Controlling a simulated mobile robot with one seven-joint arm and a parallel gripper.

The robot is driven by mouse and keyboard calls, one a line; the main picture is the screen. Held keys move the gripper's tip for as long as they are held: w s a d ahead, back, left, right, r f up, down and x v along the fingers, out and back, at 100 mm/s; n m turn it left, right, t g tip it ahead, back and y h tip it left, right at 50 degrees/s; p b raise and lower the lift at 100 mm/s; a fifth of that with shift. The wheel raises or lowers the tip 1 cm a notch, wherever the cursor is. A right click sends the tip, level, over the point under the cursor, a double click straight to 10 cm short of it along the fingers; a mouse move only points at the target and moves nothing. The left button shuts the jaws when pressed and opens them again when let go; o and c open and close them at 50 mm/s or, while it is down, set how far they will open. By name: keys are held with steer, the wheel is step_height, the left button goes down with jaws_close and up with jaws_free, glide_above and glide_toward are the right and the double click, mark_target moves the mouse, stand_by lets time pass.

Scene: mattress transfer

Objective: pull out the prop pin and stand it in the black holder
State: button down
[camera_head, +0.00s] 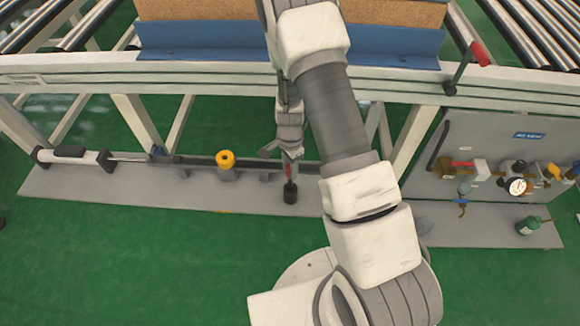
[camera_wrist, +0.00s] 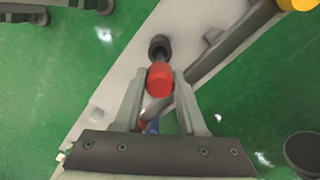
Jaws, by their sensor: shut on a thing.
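The prop pin's red head (camera_wrist: 160,80) sits between my fingertips in the wrist view, and my gripper (camera_wrist: 160,92) is shut on it. The black holder (camera_wrist: 159,46) shows just beyond the red head, on the grey base plate. In the head view my gripper (camera_head: 290,160) points down at the plate, with a bit of the red pin (camera_head: 289,171) showing right above the black holder (camera_head: 290,193). The pin's lower part is hidden, so I cannot tell whether it is inside the holder or just above it.
A yellow knob (camera_head: 225,159) stands left of my gripper on the dark rail. A cylinder (camera_head: 72,155) lies at the far left. A panel with a gauge (camera_head: 517,186) and valves stands at right. The white frame beam (camera_head: 200,75) runs behind my arm. Green floor is clear in front.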

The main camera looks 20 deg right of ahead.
mark_target(290, 186)
steer(key=shift+f+b, duration=2.65)
steer(key=shift+f, duration=1)
steer(key=shift+c, duration=2)
jaws_free()
steer(key=shift+r, duration=0.15)
step_height(290, 186, up, 17)
steer(key=p, duration=0.6)
steer(key=shift+r+p, duration=0.1)
steer(key=shift+p, duration=0.25)
